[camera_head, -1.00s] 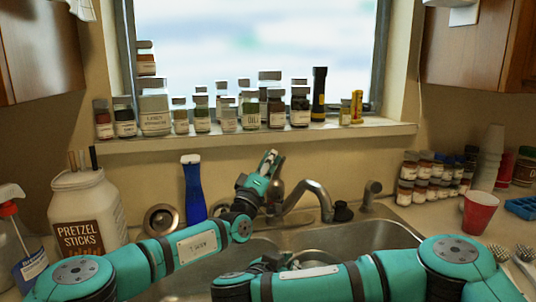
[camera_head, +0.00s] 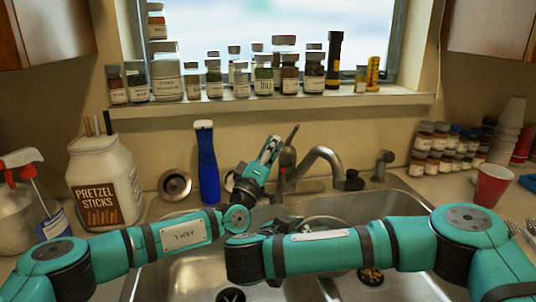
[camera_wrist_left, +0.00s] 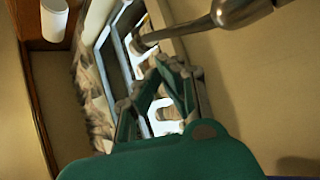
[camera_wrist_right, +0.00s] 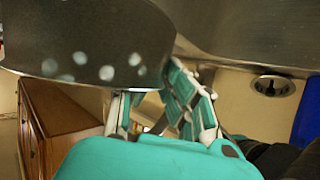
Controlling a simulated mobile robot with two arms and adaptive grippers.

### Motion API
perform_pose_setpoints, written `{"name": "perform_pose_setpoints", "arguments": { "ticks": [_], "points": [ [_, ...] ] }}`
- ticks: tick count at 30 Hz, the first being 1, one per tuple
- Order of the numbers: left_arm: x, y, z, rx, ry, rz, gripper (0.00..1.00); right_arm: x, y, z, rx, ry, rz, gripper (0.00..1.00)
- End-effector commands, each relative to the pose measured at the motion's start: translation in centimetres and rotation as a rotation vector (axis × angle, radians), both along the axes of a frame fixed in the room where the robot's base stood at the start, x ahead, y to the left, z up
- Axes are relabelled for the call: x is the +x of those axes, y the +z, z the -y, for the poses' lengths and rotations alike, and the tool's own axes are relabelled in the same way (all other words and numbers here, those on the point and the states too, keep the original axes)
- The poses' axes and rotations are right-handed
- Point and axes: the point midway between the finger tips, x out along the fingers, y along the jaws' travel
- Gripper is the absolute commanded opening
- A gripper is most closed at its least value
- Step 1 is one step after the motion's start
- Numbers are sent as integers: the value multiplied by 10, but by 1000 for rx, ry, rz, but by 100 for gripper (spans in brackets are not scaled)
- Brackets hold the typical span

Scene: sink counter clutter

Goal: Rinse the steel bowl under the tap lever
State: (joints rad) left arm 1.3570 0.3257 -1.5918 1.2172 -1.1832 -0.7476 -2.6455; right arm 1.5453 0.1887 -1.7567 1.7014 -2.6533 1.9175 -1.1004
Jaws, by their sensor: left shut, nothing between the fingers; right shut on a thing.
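The steel bowl (camera_head: 323,222) shows in the head view as a shiny rim behind my right forearm, over the sink and below the tap spout. In the right wrist view the bowl (camera_wrist_right: 95,40) fills the upper left, with my right gripper (camera_wrist_right: 180,80) shut at its edge. That gripper is hidden in the head view. The tap (camera_head: 320,158) has an upright lever (camera_head: 291,136). My left gripper (camera_head: 273,146) is shut and empty just left of the lever; contact cannot be told. Its fingers (camera_wrist_left: 165,68) also show in the left wrist view, below a metal tap part (camera_wrist_left: 235,12). No water stream is visible.
A blue bottle (camera_head: 207,165) and the pretzel jar (camera_head: 104,180) stand left of the sink. Spice jars (camera_head: 445,148) and a red cup (camera_head: 491,186) stand right. Several jars line the windowsill (camera_head: 270,102). My arms cross close together over the sink (camera_head: 185,280).

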Motion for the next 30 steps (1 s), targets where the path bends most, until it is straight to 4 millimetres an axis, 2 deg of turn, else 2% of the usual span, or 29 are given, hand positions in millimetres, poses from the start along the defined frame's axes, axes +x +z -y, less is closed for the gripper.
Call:
{"name": "perform_pose_setpoints", "arguments": {
  "ticks": [3, 9, 30],
  "points": [
    [-13, -9, -8, -1, -1, -2, 0, 0, 0, 0, -1, 0, 1, 0],
    [-25, -15, -14, -1, 0, 1, 0, 0, 0, 0, -1, 0, 1, 0],
    [-25, -16, -14, -1, 0, 1, 0, 0, 0, 0, -1, 0, 1, 0]
  ]
}}
